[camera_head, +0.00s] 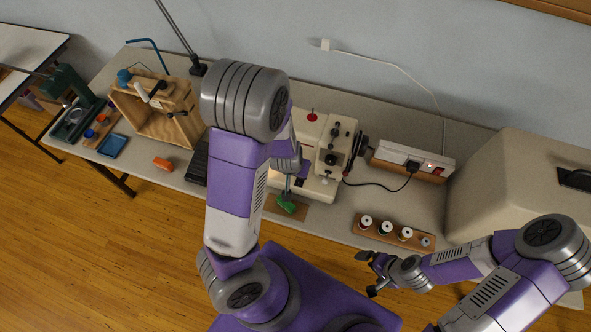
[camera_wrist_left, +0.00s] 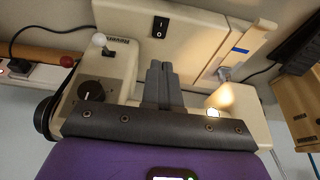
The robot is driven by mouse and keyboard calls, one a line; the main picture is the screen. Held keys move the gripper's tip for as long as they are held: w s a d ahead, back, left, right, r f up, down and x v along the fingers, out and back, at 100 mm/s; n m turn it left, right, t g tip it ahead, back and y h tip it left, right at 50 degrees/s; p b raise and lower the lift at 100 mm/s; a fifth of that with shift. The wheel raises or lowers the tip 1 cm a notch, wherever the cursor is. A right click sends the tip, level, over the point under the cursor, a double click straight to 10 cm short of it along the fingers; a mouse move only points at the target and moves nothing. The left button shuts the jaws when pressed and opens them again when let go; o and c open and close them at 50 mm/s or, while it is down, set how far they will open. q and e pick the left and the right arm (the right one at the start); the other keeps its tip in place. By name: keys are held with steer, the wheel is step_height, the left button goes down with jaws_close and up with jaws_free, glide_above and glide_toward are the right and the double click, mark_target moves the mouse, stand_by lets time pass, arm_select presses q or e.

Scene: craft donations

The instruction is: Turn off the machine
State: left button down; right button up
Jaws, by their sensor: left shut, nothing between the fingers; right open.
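The cream sewing machine (camera_head: 329,150) stands on the table, partly hidden by my left arm in the head view. In the left wrist view its body (camera_wrist_left: 200,40) fills the middle. A black rocker switch (camera_wrist_left: 160,27) marked I and O is on it, just beyond the fingertips and visibly uncovered. A lamp (camera_wrist_left: 213,112) glows on the machine, and a black dial (camera_wrist_left: 91,91) sits to the left. My left gripper (camera_wrist_left: 158,68) is shut and empty, pointing toward the switch; contact cannot be told. My right gripper (camera_head: 367,273) is open and empty, in front of the table.
A power strip (camera_head: 393,151) with a black plug and lit red switch lies right of the machine. A spool rack (camera_head: 371,233) is at the table's front edge. A large beige cover (camera_head: 510,190) stands at right. A wooden box (camera_head: 150,122) stands at left.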

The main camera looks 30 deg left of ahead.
arm_select(q)
steer(key=shift+w+a+r+b, duration=0.15)
steer(key=shift+w+a+b, duration=0.05)
steer(key=shift+w+b, duration=0.65)
steer(key=b, duration=0.5)
glide_toward(299, 180)
steer(key=w+f, duration=0.2)
steer(key=f, duration=0.1)
steer(key=w+f, duration=0.1)
steer(key=shift+w+a+f, duration=0.15)
steer(key=shift+a+f, duration=0.15)
steer(key=shift+w+f, duration=0.15)
steer(key=shift+f, duration=0.55)
